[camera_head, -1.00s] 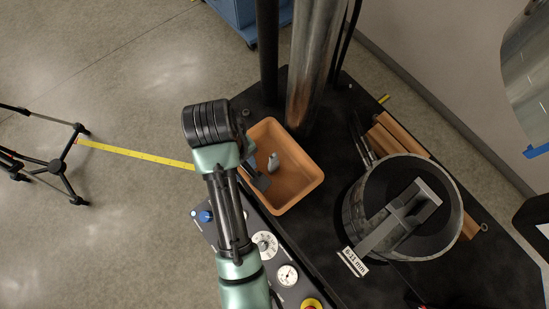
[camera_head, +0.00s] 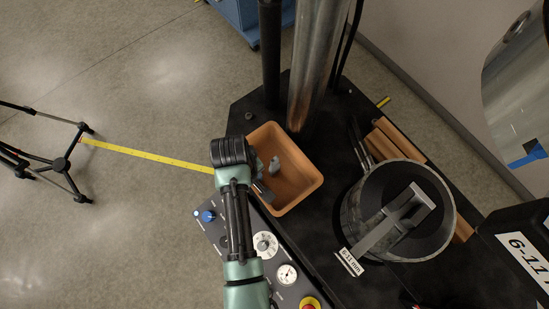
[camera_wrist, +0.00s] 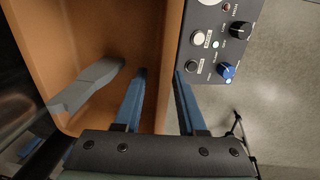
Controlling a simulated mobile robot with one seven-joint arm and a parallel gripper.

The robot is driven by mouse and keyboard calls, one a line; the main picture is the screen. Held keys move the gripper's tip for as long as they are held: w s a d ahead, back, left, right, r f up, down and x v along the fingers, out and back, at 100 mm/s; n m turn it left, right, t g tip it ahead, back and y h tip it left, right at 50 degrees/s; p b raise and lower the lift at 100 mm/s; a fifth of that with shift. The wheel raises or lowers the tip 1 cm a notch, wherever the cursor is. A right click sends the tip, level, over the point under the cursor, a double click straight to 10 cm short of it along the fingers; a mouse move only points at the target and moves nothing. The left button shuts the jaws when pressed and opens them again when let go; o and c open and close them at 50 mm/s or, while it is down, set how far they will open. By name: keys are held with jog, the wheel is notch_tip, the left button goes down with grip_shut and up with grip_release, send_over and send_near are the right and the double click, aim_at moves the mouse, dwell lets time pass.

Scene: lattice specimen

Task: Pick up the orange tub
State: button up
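The orange tub (camera_head: 293,187) stands on the black machine base, beside the metal column in the head view. A small grey piece (camera_head: 274,167) lies inside it, and it also shows in the wrist view (camera_wrist: 88,85). My gripper (camera_head: 262,188) is at the tub's near-left wall. In the wrist view the orange wall (camera_wrist: 166,60) runs between the two blue-grey fingers of my gripper (camera_wrist: 160,72), one finger inside the tub and one outside. The fingers look spread, with a gap between the inner finger and the wall.
A control panel (camera_head: 240,237) with knobs and gauges lies close beside the tub. The metal column (camera_head: 315,75) rises just behind it. A large metal cylinder (camera_head: 437,240) stands to the right. A tripod (camera_head: 60,163) and yellow tape (camera_head: 150,155) are on the floor.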

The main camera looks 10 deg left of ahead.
grip_shut()
dwell(1.4)
